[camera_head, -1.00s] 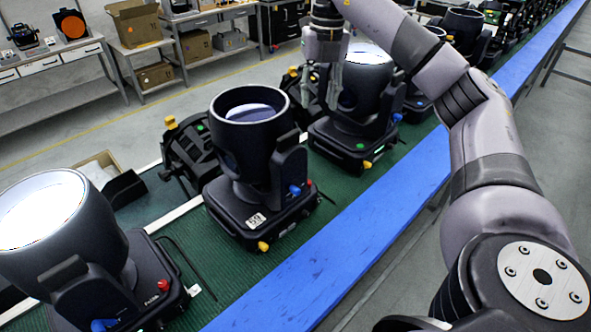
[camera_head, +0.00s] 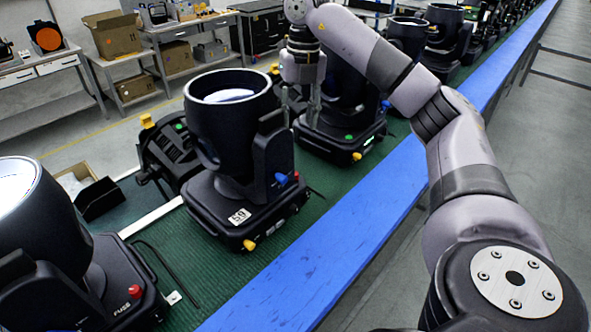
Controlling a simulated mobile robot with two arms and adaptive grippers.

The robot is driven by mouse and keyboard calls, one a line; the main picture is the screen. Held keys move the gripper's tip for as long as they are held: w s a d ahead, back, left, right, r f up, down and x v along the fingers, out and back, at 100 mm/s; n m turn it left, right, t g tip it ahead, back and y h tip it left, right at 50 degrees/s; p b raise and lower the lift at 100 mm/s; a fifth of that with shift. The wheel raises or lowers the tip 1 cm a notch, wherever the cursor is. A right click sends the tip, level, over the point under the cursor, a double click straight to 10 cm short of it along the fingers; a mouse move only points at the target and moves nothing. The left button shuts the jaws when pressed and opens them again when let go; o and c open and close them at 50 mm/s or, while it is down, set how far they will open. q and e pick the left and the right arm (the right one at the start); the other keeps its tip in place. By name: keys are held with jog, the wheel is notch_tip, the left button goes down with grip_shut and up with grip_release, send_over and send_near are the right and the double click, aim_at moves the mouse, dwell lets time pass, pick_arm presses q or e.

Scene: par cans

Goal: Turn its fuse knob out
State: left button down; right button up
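Black par cans stand in a row on a green conveyor. The near left can (camera_head: 45,235) has a red knob (camera_head: 134,291) beside the lettering FUSE. My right gripper (camera_head: 300,120) points down between the middle can and the can behind it (camera_head: 345,100). Its two fingers are apart with nothing seen between them. My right arm and gripper hide part of that farther can. My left gripper is out of view.
A blue rail (camera_head: 340,235) edges the conveyor (camera_head: 180,260). More cans continue toward the back. Black units with yellow and green parts, such as one (camera_head: 168,150), stand behind the row. Benches with cardboard boxes (camera_head: 112,35) are farther off.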

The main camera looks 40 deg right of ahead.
jog(key=f, duration=0.5)
jog(key=f+p, duration=0.1)
jog(key=f, duration=0.9)
jog(key=shift+w+a+f+p, duration=0.15)
jog(key=shift+w+a+p, duration=0.1)
jog(key=shift+a+p, duration=0.15)
jog(key=shift+c, duration=0.5)
grip_shut()
